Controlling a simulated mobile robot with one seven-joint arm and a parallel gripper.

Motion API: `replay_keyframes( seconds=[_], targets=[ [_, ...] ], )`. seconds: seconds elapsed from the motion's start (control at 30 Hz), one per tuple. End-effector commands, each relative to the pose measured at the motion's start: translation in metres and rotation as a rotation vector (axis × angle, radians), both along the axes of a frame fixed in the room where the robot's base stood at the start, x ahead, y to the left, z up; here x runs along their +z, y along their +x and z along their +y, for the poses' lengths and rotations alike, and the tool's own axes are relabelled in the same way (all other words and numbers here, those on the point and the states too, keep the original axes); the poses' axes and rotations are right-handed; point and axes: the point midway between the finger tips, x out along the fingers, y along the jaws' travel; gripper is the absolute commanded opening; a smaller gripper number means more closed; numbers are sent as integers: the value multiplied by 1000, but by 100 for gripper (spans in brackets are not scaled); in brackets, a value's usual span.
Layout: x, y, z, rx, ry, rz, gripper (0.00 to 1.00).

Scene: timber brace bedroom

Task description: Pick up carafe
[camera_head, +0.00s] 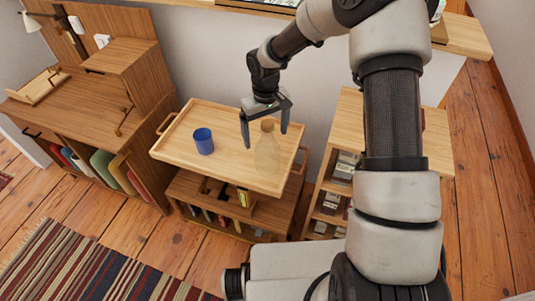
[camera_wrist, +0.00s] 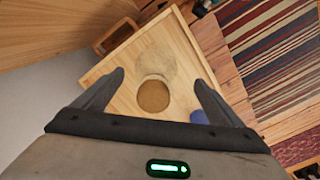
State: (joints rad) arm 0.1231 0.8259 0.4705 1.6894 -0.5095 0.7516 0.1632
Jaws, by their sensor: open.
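The carafe (camera_head: 267,152) is clear glass with a round cork-coloured top. It stands upright on the right part of a wooden tray-topped cart (camera_head: 178,145). In the wrist view the carafe (camera_wrist: 155,60) is seen from above, its round brown top (camera_wrist: 153,96) facing the camera. My gripper (camera_head: 266,137) is open above the tray, its fingers on either side of the carafe's upper part in the head view. In the wrist view my gripper's fingertips (camera_wrist: 158,80) are spread wide, with the brown top between them. I see no contact with the carafe.
A blue cup (camera_head: 203,141) stands left of the carafe on the tray; its edge shows in the wrist view (camera_wrist: 199,117). A wooden shelf unit (camera_head: 345,125) stands close on the right, a desk (camera_head: 70,110) on the left. A striped rug (camera_head: 75,265) lies in front.

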Motion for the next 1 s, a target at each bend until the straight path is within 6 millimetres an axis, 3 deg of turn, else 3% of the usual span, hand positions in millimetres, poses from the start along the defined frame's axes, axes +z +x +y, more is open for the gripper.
replay_keyframes(
  seconds=[0.17, 0.5, 0.77, 0.8, 1.0],
  targets=[
    [-11, 1, -1, 0, 0, 0, 91],
    [-56, 6, -6, 1, 0, 1, 91],
    [-59, 6, -6, 0, 0, 0, 91],
    [-59, 6, -6, 0, 0, 0, 89],
    [-58, 6, -6, 0, 0, 0, 55]
  ],
)
